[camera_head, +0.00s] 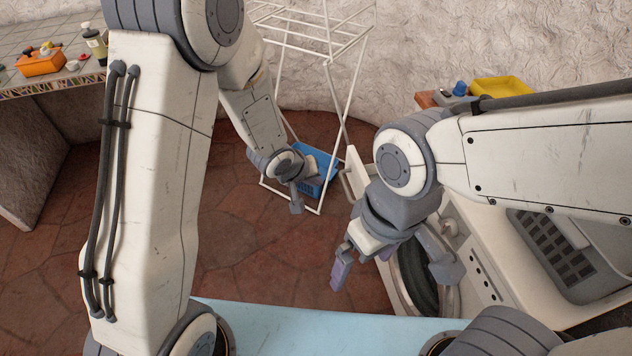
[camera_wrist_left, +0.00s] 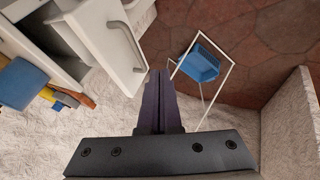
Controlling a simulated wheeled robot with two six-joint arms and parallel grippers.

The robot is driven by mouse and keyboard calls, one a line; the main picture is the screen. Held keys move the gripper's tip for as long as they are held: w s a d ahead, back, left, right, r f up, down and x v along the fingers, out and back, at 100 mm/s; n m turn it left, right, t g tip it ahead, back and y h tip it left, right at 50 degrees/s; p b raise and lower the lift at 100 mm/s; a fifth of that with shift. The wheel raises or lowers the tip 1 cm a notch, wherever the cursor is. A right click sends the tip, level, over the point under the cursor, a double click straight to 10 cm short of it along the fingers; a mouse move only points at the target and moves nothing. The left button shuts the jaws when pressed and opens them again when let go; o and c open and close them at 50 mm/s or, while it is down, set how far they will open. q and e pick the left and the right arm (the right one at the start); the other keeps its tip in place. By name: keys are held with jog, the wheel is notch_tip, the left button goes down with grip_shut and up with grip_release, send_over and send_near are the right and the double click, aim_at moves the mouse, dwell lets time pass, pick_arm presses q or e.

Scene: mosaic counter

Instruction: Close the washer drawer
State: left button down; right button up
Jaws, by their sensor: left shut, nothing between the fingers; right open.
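The washer (camera_head: 470,235) stands at the right with its round door opening (camera_head: 415,275) facing left. Its drawer (camera_head: 356,172) sticks out at the far side, partly hidden by my right arm. In the left wrist view, the white drawer front (camera_wrist_left: 112,25) with a grey handle (camera_wrist_left: 127,45) stands away from the body, so the drawer is open. My left gripper (camera_head: 296,205) is shut and empty, left of the drawer front. Its fingertips (camera_wrist_left: 159,73) appear near the drawer front's edge; contact cannot be told. My right gripper (camera_head: 392,268) is open and empty before the washer's front.
A white drying rack (camera_head: 330,110) with a blue basket (camera_head: 318,168) stands behind my left gripper. A yellow tray (camera_head: 500,90) is at the back right. A tiled counter (camera_head: 25,88) is at the left. The red-brown floor between is free.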

pick_arm(q)
jog(key=w+d+f, duration=0.4)
jog(key=d+f, duration=0.1)
jog(key=f, duration=0.1)
jog(key=shift+d+b, duration=0.3)
jog(key=shift+d, duration=0.05)
jog(key=shift+w, duration=0.15)
